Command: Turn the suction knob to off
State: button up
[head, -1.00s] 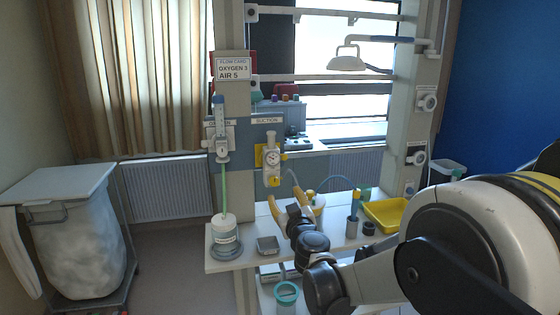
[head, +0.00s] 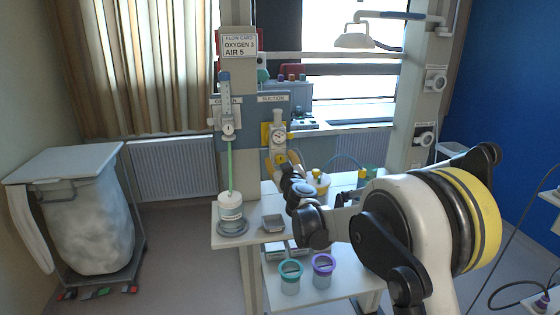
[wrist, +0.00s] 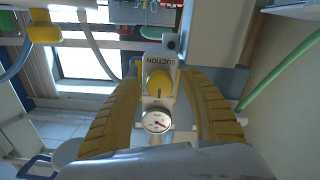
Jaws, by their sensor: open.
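The suction unit (head: 278,136) is mounted on the rail panel under a SUCTION label, with a round white gauge. Its yellow suction knob (wrist: 159,84) shows between my fingers in the wrist view, beyond the gauge (wrist: 156,122). My gripper (wrist: 163,92) has yellow ribbed fingers, spread apart with one on each side of the suction unit and a gap to the knob. In the head view my gripper (head: 284,160) is just below the gauge and partly covers the lower part of the unit. The knob's pointer setting is too small to read.
An oxygen flowmeter (head: 227,115) with a green tube hangs left of the suction unit, above a humidifier bottle (head: 231,210). A small grey box (head: 273,223) lies on the white shelf. Teal (head: 290,274) and purple-rimmed (head: 323,268) cups stand lower down.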

grip_shut()
jog(key=shift+n, duration=0.3)
jog(key=n+b, duration=0.1)
jog(key=n, duration=0.4)
jog(key=shift+n+b, duration=0.3)
jog(key=shift+b, duration=0.05)
jog(key=n+b, duration=0.1)
jog(key=n, duration=0.4)
jog(key=shift+n, duration=0.3)
dwell(0.3)
grip_release()
jog(key=shift+a, duration=0.1)
jog(key=shift+s, duration=0.1)
